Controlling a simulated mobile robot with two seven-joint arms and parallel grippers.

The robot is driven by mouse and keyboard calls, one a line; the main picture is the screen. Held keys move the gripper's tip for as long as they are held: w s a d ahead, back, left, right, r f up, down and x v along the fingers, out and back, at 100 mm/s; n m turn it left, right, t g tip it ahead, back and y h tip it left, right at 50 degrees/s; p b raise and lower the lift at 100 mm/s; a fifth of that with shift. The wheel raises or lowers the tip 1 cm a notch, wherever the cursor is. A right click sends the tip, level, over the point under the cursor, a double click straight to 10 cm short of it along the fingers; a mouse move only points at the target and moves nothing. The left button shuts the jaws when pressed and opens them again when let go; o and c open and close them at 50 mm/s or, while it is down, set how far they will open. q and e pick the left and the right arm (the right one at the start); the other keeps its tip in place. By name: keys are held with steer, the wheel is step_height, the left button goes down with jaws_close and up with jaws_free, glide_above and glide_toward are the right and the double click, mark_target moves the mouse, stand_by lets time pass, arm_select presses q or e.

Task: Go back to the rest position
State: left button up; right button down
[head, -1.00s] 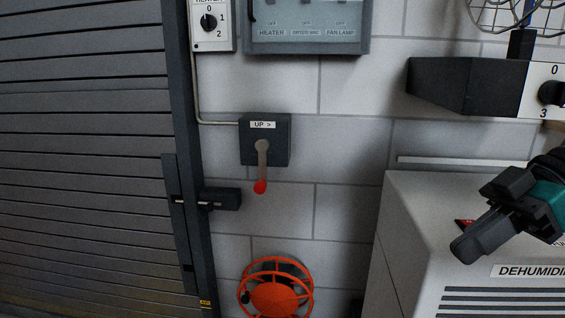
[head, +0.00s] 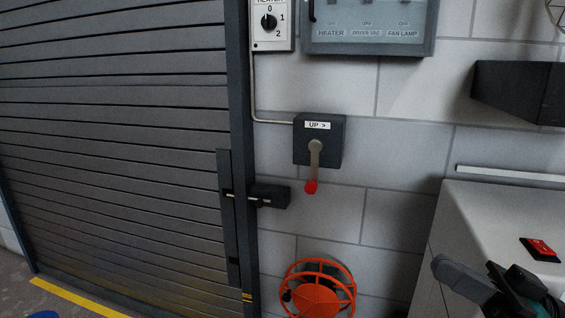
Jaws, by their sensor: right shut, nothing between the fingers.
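My right gripper (head: 462,274) shows at the lower right of the head view, in front of the white dehumidifier cabinet (head: 486,207). Its dark fingers are together with nothing between them, and they point to the left. My left gripper is not in view.
A grey roller shutter (head: 120,140) fills the left. A lever box (head: 319,135) marked "UP >" has its red-tipped lever hanging down. An orange guarded wheel (head: 318,300) is below it. A dark box (head: 515,92) juts from the wall at right. A red switch (head: 541,249) sits on the cabinet.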

steer(key=w+d+f+m+t+h, duration=0.2)
steer(key=f+m+t+h, duration=0.25)
steer(key=f+h, duration=0.4)
steer(key=w+d+f+m+t+h, duration=0.1)
steer(key=w+f+m+t+h, duration=0.1)
steer(key=f+m+t+h, duration=0.45)
steer(key=s+f+n+g+h, duration=0.2)
steer(key=s+f+n+g, duration=0.15)
steer(key=s+f, duration=0.45)
steer(key=s+f+n+g+h, duration=0.25)
steer(key=f+g, duration=0.25)
steer(key=f, duration=0.7)
arm_select(q)
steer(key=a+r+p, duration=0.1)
steer(key=p, duration=0.1)
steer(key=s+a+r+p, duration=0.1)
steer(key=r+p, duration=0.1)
steer(key=p, duration=0.1)
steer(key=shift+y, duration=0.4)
arm_select(e)
steer(key=a+r+m, duration=0.4)
steer(key=a+m, duration=0.1)
steer(key=a, duration=0.2)
steer(key=shift+s+a+t, duration=0.2)
steer(key=shift+s+t, duration=0.15)
steer(key=shift+t, duration=0.1)
